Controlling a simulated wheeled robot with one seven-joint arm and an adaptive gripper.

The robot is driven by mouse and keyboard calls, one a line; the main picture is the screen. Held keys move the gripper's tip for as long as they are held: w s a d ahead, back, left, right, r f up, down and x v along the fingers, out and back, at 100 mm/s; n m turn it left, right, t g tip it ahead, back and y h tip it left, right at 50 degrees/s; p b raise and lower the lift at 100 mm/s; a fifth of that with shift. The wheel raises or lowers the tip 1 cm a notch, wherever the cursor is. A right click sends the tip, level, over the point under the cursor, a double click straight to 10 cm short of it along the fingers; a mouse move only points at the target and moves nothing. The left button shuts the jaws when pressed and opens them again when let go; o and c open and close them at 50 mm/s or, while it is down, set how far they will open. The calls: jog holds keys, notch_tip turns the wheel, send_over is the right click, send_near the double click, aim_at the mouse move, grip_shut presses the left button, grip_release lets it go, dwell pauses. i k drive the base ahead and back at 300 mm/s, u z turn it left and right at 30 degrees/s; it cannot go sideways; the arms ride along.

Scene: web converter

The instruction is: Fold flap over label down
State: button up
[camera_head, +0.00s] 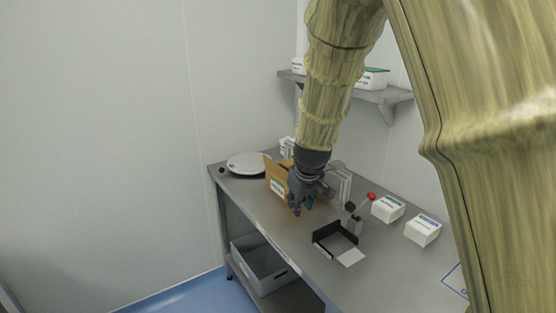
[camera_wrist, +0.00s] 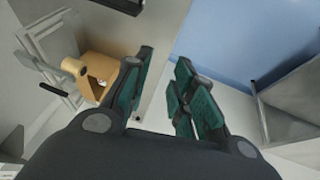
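A brown cardboard box (camera_head: 271,171) stands on the steel table, with a white and green label (camera_head: 277,188) on its near side. My gripper (camera_head: 298,206) is in front of the box's right part and hides some of it. In the wrist view my gripper (camera_wrist: 160,92) has its two green-padded fingers well apart, with nothing between them. A tan cardboard-coloured thing (camera_wrist: 98,69), which looks like part of the box, is left of the fingers there. I cannot make out which flap is which, or whether the gripper touches the box.
The steel table (camera_head: 258,207) also holds a round pale plate (camera_head: 248,163), a black open tray (camera_head: 325,241), a red-topped device (camera_head: 371,196) and two white boxes (camera_head: 388,209) (camera_head: 423,231). A grey bin (camera_head: 262,270) sits below. A wall shelf (camera_head: 388,96) is behind my arm.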

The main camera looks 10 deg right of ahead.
aim_at(273, 168)
jog(key=z, duration=0.05)
jog(key=i, duration=1.15)
jog(key=u, duration=0.1)
